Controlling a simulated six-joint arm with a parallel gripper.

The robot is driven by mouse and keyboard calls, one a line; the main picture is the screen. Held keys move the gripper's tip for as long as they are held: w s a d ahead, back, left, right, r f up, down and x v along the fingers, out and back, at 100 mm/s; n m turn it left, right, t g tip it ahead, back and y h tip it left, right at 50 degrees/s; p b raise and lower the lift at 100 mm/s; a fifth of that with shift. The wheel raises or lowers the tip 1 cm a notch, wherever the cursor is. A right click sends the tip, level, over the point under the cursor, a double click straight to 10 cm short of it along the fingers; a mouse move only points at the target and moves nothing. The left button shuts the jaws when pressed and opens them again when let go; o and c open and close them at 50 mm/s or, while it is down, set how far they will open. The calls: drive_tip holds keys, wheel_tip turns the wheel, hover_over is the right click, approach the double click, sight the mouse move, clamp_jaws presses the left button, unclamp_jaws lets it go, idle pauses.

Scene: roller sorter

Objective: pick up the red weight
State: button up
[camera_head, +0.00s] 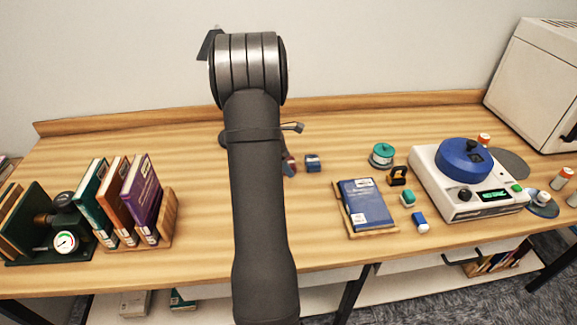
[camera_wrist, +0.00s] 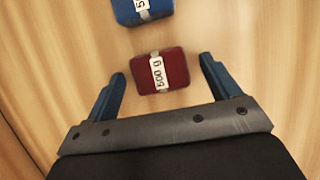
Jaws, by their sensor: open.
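The red weight (camera_wrist: 174,73) is a dark red block with a white "500 g" label in the wrist view. It lies on the wooden table just beyond and between the tips of my gripper (camera_wrist: 164,78). The blue fingers are spread wide, with nothing between them touching the weight. In the head view only a sliver of the red weight (camera_head: 291,168) shows, mostly hidden behind my arm. My gripper is also hidden behind the arm there.
A blue weight (camera_wrist: 128,10) lies close beyond the red one; it also shows in the head view (camera_head: 312,163). To the right are a blue book on a wooden stand (camera_head: 366,205), a green-topped spool (camera_head: 382,155) and a white machine (camera_head: 470,180). Upright books (camera_head: 128,200) stand at left.

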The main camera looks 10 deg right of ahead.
drive_tip(key=shift+d+f, duration=0.1)
drive_tip(key=shift+f, duration=0.1)
drive_tip(key=c, duration=1.3)
drive_tip(key=shift+c, duration=0.6)
drive_tip(key=shift+r, duration=0.15)
